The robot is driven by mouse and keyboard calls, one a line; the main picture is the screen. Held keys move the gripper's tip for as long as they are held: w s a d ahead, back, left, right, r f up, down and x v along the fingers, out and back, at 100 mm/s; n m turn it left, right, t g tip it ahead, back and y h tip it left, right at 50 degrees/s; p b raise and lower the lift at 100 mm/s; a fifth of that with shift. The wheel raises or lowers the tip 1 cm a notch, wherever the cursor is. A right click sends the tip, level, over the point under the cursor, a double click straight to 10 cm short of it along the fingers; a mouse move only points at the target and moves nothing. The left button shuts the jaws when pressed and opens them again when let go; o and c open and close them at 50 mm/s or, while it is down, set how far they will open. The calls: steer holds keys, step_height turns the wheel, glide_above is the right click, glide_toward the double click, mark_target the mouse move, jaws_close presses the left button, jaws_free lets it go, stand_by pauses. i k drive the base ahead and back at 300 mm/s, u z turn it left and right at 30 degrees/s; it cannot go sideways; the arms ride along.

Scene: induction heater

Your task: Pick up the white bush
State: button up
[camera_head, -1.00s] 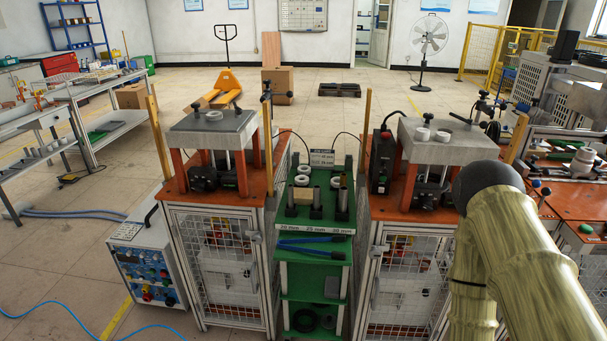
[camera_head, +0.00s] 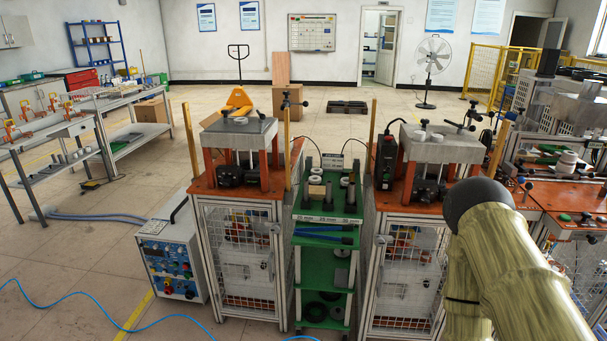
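Small white ring-shaped pieces, which look like bushes, show in several places. One white ring (camera_head: 315,180) sits on the green shelf unit (camera_head: 325,258) between the two heater stations. Two small white pieces lie on the left station's top plate, one of them a white ring (camera_head: 240,120). More lie on the right station's top plate, including a white ring (camera_head: 420,135). I cannot tell which is the one named. My arm reaches in from the lower right, ending at a dark rounded joint. My gripper is not in view.
The left heater station (camera_head: 240,265) and right heater station (camera_head: 395,265) flank the green shelves. A control box (camera_head: 172,262) stands on the floor at left, with a blue hose in front. An orange-topped bench (camera_head: 570,200) is at right. Open floor lies behind.

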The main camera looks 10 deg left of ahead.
mark_target(317, 173)
steer(key=u, duration=0.65)
steer(key=i, duration=0.75)
steer(key=u, duration=0.45)
steer(key=i, duration=0.7)
steer(key=z, duration=0.2)
